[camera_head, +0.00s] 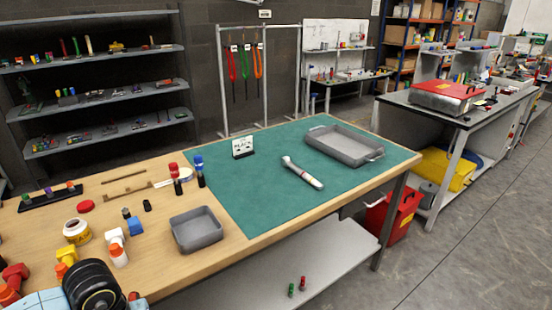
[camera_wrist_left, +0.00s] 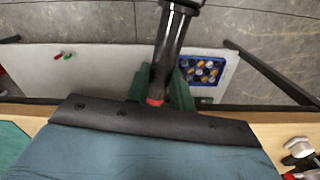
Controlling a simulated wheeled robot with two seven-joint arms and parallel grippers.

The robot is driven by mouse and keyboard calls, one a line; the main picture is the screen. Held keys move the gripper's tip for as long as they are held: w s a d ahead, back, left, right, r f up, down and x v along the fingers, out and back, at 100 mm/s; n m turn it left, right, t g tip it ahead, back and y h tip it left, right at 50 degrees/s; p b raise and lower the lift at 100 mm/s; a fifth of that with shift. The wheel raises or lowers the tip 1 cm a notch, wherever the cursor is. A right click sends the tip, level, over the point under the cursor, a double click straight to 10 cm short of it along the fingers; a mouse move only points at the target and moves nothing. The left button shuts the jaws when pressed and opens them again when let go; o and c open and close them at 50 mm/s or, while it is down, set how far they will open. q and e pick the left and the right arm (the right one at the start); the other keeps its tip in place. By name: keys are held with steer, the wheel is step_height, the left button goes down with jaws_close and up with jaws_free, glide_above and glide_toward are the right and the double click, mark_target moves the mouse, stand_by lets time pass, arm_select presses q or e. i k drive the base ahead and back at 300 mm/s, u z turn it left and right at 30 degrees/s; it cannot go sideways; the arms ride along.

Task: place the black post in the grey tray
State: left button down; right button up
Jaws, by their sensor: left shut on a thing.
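In the left wrist view, my left gripper (camera_wrist_left: 165,88) has dark green fingers shut on a black post (camera_wrist_left: 174,45), a dark cylinder with a red end at the jaws. The post sticks out beyond the front edge of the workbench, over the lower shelf. The head view shows part of my left arm at the bottom left, but not the held post. There, a larger grey tray with handles (camera_head: 345,146) lies on the green mat, looking empty. A smaller grey bin (camera_head: 196,230) stands at the mat's left edge, also looking empty. My right gripper is out of view.
A white-and-dark tool (camera_head: 302,173) lies on the mat (camera_head: 270,185) near the larger tray. A small sign (camera_head: 243,147) stands behind. Several bottles and a tape roll (camera_head: 76,231) crowd the left.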

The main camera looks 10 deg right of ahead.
mark_target(347, 153)
steer(key=z, duration=0.45)
steer(key=k, duration=1.15)
steer(key=z, duration=1.3)
steer(key=i, duration=0.55)
steer(key=z, duration=0.7)
steer(key=i, duration=1.65)
steer(key=u, duration=0.9)
steer(key=i, duration=1)
steer(key=u, duration=1.05)
